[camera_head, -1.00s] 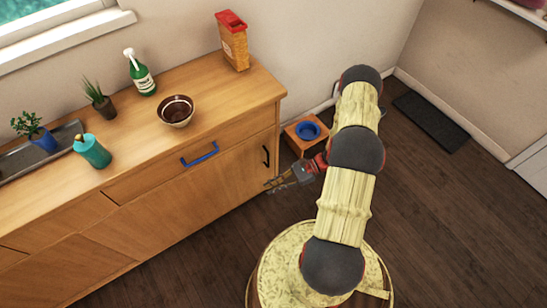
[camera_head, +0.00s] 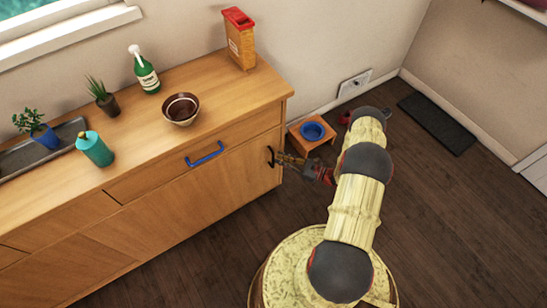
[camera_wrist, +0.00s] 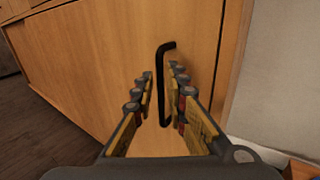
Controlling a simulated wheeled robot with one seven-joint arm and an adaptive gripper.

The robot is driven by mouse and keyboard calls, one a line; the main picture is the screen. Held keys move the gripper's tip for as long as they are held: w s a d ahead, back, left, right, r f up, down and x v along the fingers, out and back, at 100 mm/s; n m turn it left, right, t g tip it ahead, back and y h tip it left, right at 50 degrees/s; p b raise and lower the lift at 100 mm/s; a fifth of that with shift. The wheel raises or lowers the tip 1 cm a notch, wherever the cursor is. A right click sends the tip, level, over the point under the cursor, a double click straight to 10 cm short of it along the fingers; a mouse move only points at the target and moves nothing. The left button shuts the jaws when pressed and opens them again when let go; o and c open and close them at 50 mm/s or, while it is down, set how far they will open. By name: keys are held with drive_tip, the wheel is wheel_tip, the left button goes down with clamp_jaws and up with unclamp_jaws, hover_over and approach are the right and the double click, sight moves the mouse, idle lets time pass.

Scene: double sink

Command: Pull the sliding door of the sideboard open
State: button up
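The wooden sideboard (camera_head: 150,226) stands along the wall at the left. Its right front panel (camera_head: 237,180) carries a black vertical handle (camera_head: 270,155); the panel looks closed. In the wrist view the black handle (camera_wrist: 162,75) stands upright on the wooden front (camera_wrist: 110,55), close to the panel's right edge. My gripper (camera_head: 281,159) is at the handle in the head view. In the wrist view my gripper (camera_wrist: 160,92) is open, with one finger on each side of the handle. I cannot tell whether the fingers touch it.
A bowl (camera_head: 181,109), a green bottle (camera_head: 144,70) and an orange box (camera_head: 239,40) stand on top. A small stool (camera_head: 311,137) with a blue bowl stands right of the sideboard.

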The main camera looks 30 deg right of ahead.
sight(273, 156)
drive_tip(key=shift+b+x, duration=0.45)
drive_tip(key=shift+x, duration=1.7)
clamp_jaws()
